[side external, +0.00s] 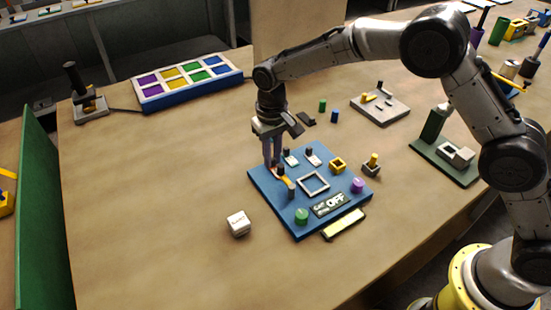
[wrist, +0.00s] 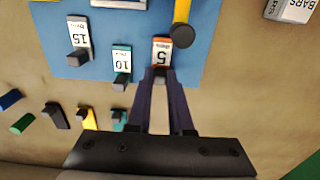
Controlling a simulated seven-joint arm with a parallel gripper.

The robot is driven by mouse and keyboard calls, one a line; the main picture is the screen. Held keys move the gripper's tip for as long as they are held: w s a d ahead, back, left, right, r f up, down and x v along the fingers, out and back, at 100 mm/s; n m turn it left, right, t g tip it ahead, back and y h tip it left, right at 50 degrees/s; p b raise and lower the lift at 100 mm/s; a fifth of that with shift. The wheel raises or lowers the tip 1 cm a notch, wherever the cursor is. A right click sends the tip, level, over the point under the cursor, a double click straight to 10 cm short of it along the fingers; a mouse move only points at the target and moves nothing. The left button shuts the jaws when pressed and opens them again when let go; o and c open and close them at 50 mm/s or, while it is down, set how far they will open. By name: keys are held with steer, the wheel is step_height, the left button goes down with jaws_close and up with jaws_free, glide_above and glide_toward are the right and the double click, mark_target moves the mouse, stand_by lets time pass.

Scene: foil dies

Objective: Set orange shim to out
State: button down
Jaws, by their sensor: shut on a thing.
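The orange shim (wrist: 161,45), marked 5, lies on the blue board with a dark knob at its near end. In the side external view the orange shim (side external: 282,179) is at the board's left corner, partly hidden by my fingers. My gripper (wrist: 161,78) is shut on its knob. In the side external view my gripper (side external: 274,164) points down at the board. The teal shim (wrist: 121,63), marked 10, and the white shim (wrist: 79,38), marked 15, sit beside it.
A yellow lever with a dark end (wrist: 182,22) is close to the orange shim. A green knob (side external: 301,215) and purple knob (side external: 357,185) stand on the board. A white cube (side external: 238,223) lies left of it. Loose small pieces (wrist: 56,115) lie on the table. The front-left table is clear.

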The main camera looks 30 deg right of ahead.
steer(key=shift+w+r, duration=0.15)
steer(key=shift+w, duration=0.9)
steer(key=c, duration=0.8)
jaws_free()
step_height(320, 180, up, 14)
steer(key=shift+d, duration=0.1)
